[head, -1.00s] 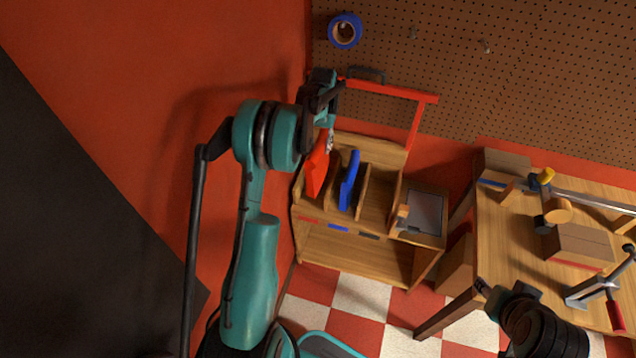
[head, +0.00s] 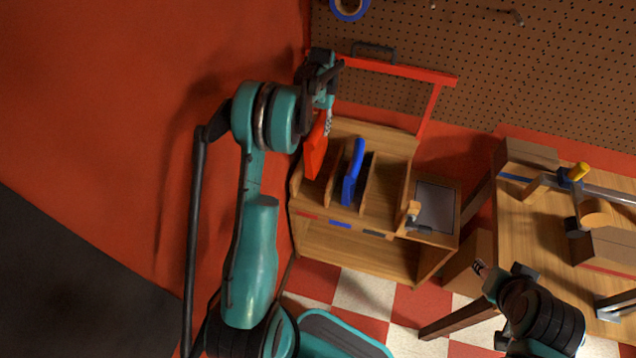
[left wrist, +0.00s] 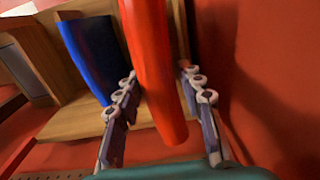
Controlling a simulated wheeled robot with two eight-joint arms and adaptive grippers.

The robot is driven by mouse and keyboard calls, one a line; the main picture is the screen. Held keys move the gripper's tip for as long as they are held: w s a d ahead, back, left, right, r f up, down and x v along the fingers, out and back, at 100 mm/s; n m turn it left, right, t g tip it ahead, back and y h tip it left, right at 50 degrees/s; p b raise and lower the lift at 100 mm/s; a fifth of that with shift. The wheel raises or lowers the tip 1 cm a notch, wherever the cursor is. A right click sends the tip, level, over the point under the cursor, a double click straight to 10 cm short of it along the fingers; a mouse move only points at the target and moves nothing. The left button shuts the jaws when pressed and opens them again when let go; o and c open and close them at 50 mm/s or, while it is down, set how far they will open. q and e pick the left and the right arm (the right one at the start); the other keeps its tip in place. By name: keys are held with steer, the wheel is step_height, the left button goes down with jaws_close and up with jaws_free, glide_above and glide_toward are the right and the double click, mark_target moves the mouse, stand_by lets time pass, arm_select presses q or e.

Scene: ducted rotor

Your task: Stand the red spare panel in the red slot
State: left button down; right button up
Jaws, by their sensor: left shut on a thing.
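The red spare panel (head: 316,150) is held by my left gripper (head: 326,112) at the left end of the wooden rack (head: 345,258). In the left wrist view the red panel (left wrist: 152,62) runs between the two fingers of my left gripper (left wrist: 160,82). The red slot is the rack's leftmost compartment, with a red label (head: 306,215) on its front edge. The panel hangs at or above that slot; I cannot tell whether its lower edge is inside.
A blue panel (head: 353,174) stands in the compartment beside the red slot. Compartments to its right look empty. A red frame (head: 400,70) rises behind the rack, against the pegboard. A grey-topped box (head: 436,207) adjoins the rack's right, and a cluttered workbench (head: 530,240) stands further right.

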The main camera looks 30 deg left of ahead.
mark_target(318, 150)
arm_select(q)
step_height(318, 150, down, 3)
steer(key=shift+r+b, duration=0.15)
steer(key=shift+b, duration=0.7)
step_height(318, 150, down, 9)
steer(key=b, duration=0.3)
steer(key=shift+f, duration=0.25)
steer(key=c, duration=1)
jaws_free()
steer(key=shift+o, duration=0.2)
